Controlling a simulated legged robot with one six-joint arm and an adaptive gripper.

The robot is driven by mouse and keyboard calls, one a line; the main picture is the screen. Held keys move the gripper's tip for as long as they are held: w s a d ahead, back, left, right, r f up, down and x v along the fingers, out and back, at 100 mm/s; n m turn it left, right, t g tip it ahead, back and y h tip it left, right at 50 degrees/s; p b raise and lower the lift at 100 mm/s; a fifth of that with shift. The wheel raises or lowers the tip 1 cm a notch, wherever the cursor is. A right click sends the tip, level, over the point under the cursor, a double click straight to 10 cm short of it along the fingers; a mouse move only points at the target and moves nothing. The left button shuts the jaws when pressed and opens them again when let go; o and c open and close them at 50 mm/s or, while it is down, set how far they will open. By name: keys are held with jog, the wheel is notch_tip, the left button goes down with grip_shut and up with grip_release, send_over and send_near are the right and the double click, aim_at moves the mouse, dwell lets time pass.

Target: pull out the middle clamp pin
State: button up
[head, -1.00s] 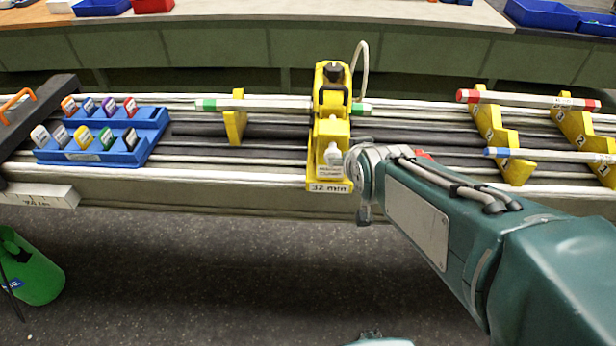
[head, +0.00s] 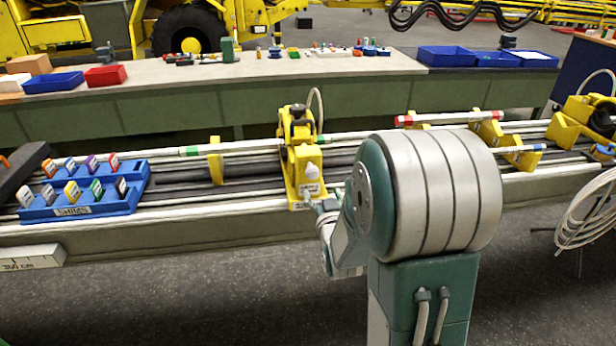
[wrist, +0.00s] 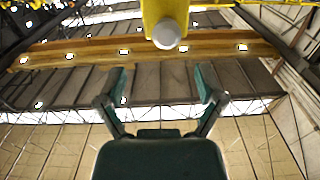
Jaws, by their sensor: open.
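The middle clamp (head: 293,153) is a yellow block with a black top on the rail bench, in the centre of the head view. A pale, knob-like end, which looks like its pin (head: 311,168), sticks out of its front. In the wrist view the yellow clamp (wrist: 166,8) hangs in at the top with a round grey-white knob end (wrist: 167,33). My gripper (wrist: 162,85) is open and empty; its two green fingers stand apart, and the knob shows above the gap between them. In the head view my forearm and elbow hide most of the gripper, near the clamp's lower front.
A blue rack (head: 84,200) with several coloured tags sits on the bench at left. A yellow support (head: 215,165) carries a green-marked rod left of the clamp. Numbered yellow holders (head: 490,130) carry rods at right. A coiled pale hose (head: 590,215) hangs at far right.

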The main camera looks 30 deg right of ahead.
aim_at(309, 176)
jog(key=x, duration=0.3)
jog(key=shift+w+d+f, duration=0.1)
jog(key=shift+w+d, duration=0.15)
jog(key=shift+d, duration=0.2)
jog(key=w, duration=0.2)
jog(key=w+a, duration=0.1)
jog(key=w, duration=0.2)
jog(key=shift+a, duration=0.15)
jog(key=shift+w, duration=0.2)
jog(key=shift+w+d, duration=0.15)
jog(key=shift+d, duration=0.9)
jog(key=shift+a, duration=0.1)
jog(key=c, duration=0.8)
jog(key=shift+a, duration=0.3)
grip_shut()
jog(key=shift+a, duration=0.15)
